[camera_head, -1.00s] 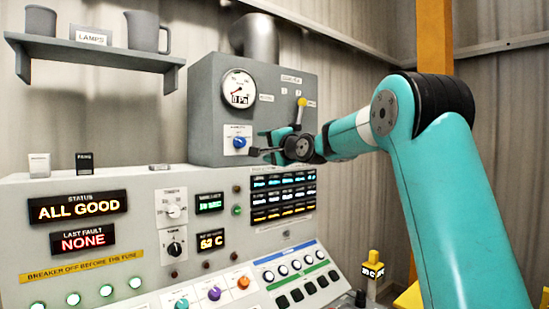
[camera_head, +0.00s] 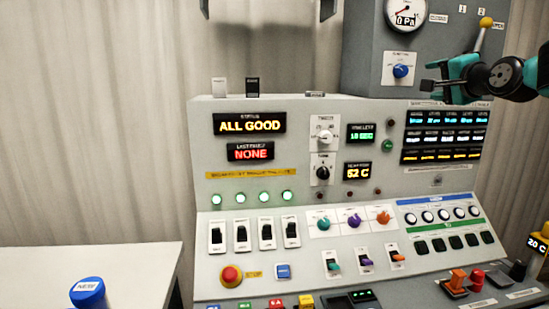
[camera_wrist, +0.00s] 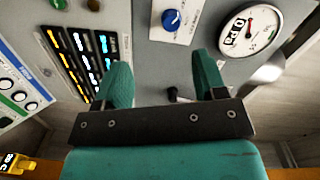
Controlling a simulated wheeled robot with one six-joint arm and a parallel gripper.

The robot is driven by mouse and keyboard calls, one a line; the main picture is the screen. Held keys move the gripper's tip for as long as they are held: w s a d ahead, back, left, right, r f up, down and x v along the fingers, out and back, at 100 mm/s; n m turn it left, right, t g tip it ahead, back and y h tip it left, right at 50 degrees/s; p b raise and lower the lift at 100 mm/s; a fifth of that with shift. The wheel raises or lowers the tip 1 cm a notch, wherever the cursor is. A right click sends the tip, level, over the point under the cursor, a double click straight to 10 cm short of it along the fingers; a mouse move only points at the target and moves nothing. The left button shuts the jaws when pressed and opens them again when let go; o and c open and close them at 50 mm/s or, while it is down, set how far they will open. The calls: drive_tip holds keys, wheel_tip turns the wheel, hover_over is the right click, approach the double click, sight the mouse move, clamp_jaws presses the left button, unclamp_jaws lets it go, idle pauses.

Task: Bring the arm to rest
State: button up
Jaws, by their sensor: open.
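My gripper (camera_head: 447,76) is at the upper right of the head view, in front of the grey cabinet (camera_head: 362,60) and above the right part of the control panel (camera_head: 205,140). Its two teal fingers stand apart with nothing between them. In the wrist view my gripper (camera_wrist: 165,85) is open too, with the grey cabinet face behind it. The blue knob (camera_wrist: 172,20) and the round gauge (camera_wrist: 250,35) lie beyond the fingertips there. Most of my arm is outside the head view.
A yellow-tipped lever (camera_head: 485,24) on the cabinet is close to my gripper in the picture. The panel holds a red emergency button (camera_head: 231,276), switches and coloured knobs. A white table (camera_head: 120,262) with a blue-capped item (camera_head: 88,292) stands at the left.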

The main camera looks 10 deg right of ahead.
drive_tip(key=s+a+f+n+g+y, duration=0.2)
drive_tip(key=s+a+f+n+g, duration=0.4)
drive_tip(key=a, duration=0.6)
drive_tip(key=s+a+f+n+g+y, duration=0.3)
drive_tip(key=s+a+f+n, duration=0.2)
drive_tip(key=s+a+f, duration=0.55)
drive_tip(key=s+a+f+n+g, duration=0.2)
drive_tip(key=s+f+n+g, duration=0.1)
drive_tip(key=s, duration=0.4)
drive_tip(key=s+a+f+n+g+h, duration=0.1)
drive_tip(key=s+a+f+n+g, duration=0.1)
drive_tip(key=s, duration=0.5)
drive_tip(key=s+a+f+n+g, duration=0.3)
drive_tip(key=s+f+n, duration=0.1)
drive_tip(key=s, duration=0.3)
drive_tip(key=shift+s+n+g+h, duration=0.3)
drive_tip(key=shift+n+h, duration=0.1)
drive_tip(key=shift+n, duration=0.1)
